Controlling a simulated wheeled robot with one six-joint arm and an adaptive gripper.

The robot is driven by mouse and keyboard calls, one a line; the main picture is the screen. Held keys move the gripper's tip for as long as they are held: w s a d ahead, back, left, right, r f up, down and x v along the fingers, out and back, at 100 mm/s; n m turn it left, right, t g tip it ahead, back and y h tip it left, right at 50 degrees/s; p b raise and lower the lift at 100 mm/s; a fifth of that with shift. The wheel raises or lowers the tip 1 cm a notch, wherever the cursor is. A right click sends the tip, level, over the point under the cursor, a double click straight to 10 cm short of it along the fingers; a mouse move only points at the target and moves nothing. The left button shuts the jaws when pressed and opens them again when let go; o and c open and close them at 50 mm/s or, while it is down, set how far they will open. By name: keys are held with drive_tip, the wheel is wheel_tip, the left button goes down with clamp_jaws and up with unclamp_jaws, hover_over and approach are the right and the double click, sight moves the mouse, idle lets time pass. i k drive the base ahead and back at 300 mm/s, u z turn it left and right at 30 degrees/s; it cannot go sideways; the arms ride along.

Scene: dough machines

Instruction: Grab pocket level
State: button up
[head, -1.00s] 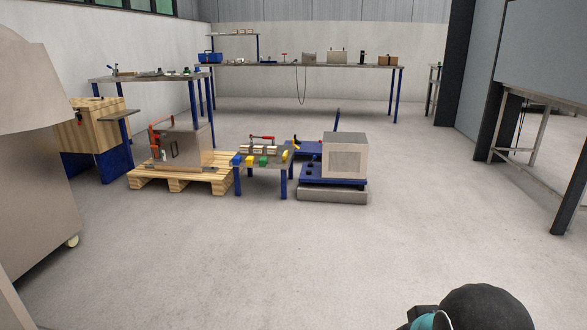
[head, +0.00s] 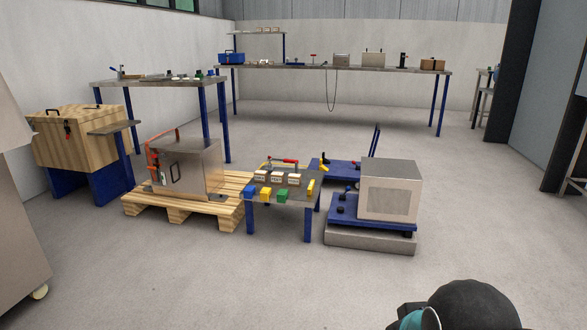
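I cannot make out for sure which thing is the pocket level; the small items are too far away. Several small things lie on a low grey table (head: 298,200) in the middle, among them a yellow bar (head: 310,188) at its right end and a red-handled tool (head: 283,161) at its back. More small items lie on the left workbench (head: 150,81) and on the long back bench (head: 350,67). Only a dark rounded part of my arm with a teal piece shows at the bottom right. My gripper's fingers are not in view.
A wooden pallet (head: 180,206) carrying a metal box (head: 188,163) stands left of the low table. A blue platform (head: 368,220) with a steel box (head: 390,190) stands right of it. A steel machine (head: 25,220) is at the left edge. The floor in front is clear.

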sight(311, 187)
drive_tip(key=u, duration=0.05)
drive_tip(key=i, duration=1.05)
drive_tip(key=u, duration=0.9)
drive_tip(key=i, duration=0.9)
drive_tip(key=u, duration=0.6)
drive_tip(key=i, duration=0.9)
drive_tip(key=z, duration=0.9)
drive_tip(key=i, duration=0.75)
drive_tip(key=z, duration=0.65)
